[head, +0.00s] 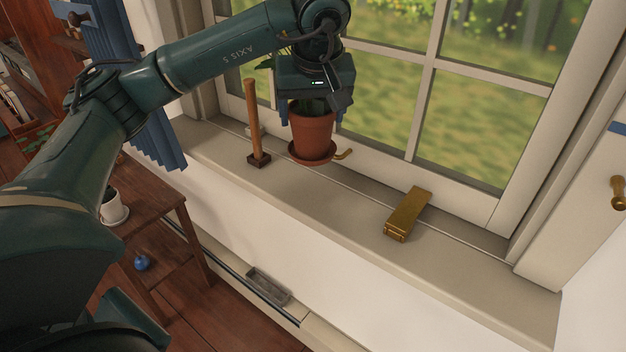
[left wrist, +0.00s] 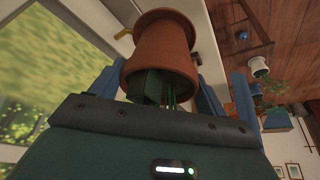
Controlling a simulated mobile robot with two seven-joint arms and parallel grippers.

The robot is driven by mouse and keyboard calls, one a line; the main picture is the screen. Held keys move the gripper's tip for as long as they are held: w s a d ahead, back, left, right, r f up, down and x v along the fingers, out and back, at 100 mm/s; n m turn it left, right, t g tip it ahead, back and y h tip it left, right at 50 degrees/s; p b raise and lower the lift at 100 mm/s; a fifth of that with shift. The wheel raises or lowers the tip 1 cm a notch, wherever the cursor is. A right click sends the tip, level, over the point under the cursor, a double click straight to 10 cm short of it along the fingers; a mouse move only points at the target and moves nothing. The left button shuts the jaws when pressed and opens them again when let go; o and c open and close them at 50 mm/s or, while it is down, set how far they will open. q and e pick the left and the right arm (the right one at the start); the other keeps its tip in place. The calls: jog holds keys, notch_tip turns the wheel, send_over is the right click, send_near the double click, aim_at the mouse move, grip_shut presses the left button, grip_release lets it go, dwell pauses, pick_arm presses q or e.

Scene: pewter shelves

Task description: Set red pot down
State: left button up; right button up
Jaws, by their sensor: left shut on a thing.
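The red pot (head: 312,130) is a terracotta plant pot with a saucer at its base. It is upright at the windowsill (head: 350,200), close to the window frame. My left gripper (head: 314,100) comes down from above and is shut on the pot at its upper part. The pot (left wrist: 163,48) also shows in the left wrist view, with green stems near the gripper. Whether the saucer touches the sill or hangs just above it, I cannot tell. My right gripper is not in view.
A wooden-handled hammer (head: 252,125) stands on its head left of the pot. A brass window handle (head: 344,154) is close to the pot's right. A brass block (head: 407,214) lies farther right on the sill. The sill between pot and block is clear.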

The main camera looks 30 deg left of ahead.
aim_at(315, 128)
pick_arm(q)
notch_tip(315, 128, down, 4)
jog(key=shift+s+f, duration=0.1)
jog(key=shift+f, duration=2.5)
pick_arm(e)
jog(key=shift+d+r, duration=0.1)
pick_arm(q)
jog(key=shift+f+b, duration=0.15)
jog(key=shift+b, duration=0.15)
jog(key=o, duration=1.6)
jog(key=shift+c, duration=0.2)
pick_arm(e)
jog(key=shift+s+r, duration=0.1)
pick_arm(q)
jog(key=p+v, duration=0.1)
jog(key=v, duration=0.9)
jog(key=shift+d+r, duration=0.15)
jog(key=shift+r, duration=0.2)
jog(key=shift+v, duration=0.75)
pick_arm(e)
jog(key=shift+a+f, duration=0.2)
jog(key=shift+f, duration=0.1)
